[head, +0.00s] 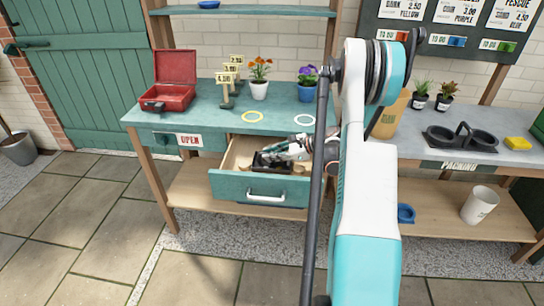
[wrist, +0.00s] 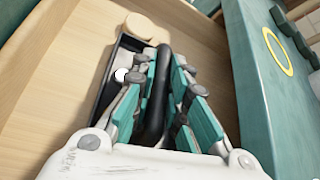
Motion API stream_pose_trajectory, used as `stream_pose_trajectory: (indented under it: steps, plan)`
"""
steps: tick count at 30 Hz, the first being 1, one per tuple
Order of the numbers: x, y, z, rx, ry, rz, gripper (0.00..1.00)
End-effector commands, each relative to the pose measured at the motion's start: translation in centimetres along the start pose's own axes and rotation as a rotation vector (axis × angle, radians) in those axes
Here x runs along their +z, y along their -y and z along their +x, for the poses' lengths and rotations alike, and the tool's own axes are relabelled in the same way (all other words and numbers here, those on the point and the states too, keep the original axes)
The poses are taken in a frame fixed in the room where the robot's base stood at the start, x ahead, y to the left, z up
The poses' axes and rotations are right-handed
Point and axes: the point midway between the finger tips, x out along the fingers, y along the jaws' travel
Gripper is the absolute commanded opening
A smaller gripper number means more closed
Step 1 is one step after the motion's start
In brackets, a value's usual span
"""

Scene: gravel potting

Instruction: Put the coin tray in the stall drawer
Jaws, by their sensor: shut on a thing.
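The stall drawer (head: 226,188) is pulled open under the green counter, and its pale wooden inside also shows in the wrist view (wrist: 50,105). The black coin tray (head: 260,162) is inside the drawer; it also shows in the wrist view (wrist: 104,88), with a white disc and tan round pieces at it. My gripper (head: 276,156) reaches down into the drawer from the right. In the wrist view its fingers (wrist: 162,68) are closed around the tray's black handle. The fingers hide part of the tray. I cannot tell whether its base rests on the drawer floor.
On the counter (head: 200,115) stand an open red cash box (head: 168,95), price signs (head: 227,90), two flower pots, a yellow ring (head: 252,116) and a white ring (head: 304,119). The packing bench (head: 420,150) is at the right. Paving in front is clear.

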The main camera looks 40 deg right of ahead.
Motion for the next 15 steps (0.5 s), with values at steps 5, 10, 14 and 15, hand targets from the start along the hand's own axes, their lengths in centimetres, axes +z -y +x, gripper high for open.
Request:
stream_pose_trajectory:
  steps: [5,10,14,15]
  plan:
    - [-0.03,0.00,0.03,0.000,0.000,0.000,0.00]
    - [-0.17,-0.04,0.10,0.000,0.000,0.000,0.34]
    - [-0.17,-0.04,0.10,0.000,0.000,0.000,0.34]
    - [-0.17,-0.05,0.10,0.000,0.000,0.000,0.34]
